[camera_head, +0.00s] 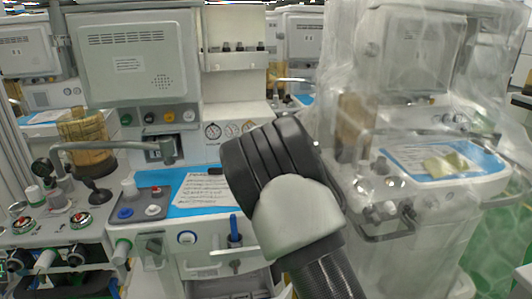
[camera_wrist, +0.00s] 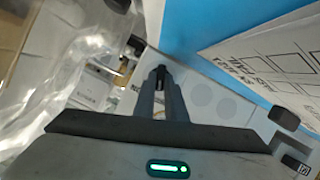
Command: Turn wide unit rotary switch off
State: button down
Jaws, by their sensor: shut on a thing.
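The wide unit (camera_head: 195,265) stands left of centre in the head view, with a blue top sheet (camera_head: 180,208) and a printed paper on it. My arm crosses its right front, and my gripper is hidden behind the arm there. In the wrist view, my gripper (camera_wrist: 160,80) has its two fingers close together against a light panel. It is shut on a small dark piece that appears to be the rotary switch. The switch is mostly hidden between the fingertips, so I cannot tell which way it is turned.
A second cart under clear plastic wrap (camera_head: 440,215) stands close on the right, with a projecting front rail. Plastic also shows at the left of the wrist view (camera_wrist: 75,40). A metal arm (camera_head: 110,146) and a brown canister (camera_head: 88,140) stand at the left.

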jog(key=shift+a+n+t+h, duration=0.25)
jog(key=shift+n+h, duration=0.35)
jog(key=shift+n, duration=0.4)
jog(key=shift+d, duration=0.15)
jog(key=c, duration=1.8)
grip_release()
jog(key=shift+f, duration=0.1)
jog(key=shift+s, duration=0.1)
jog(key=p+v, duration=0.3)
jog(key=v, duration=1.3)
jog(key=shift+s, duration=0.1)
jog(key=shift+s+p, duration=0.3)
jog(key=shift+s, duration=0.25)
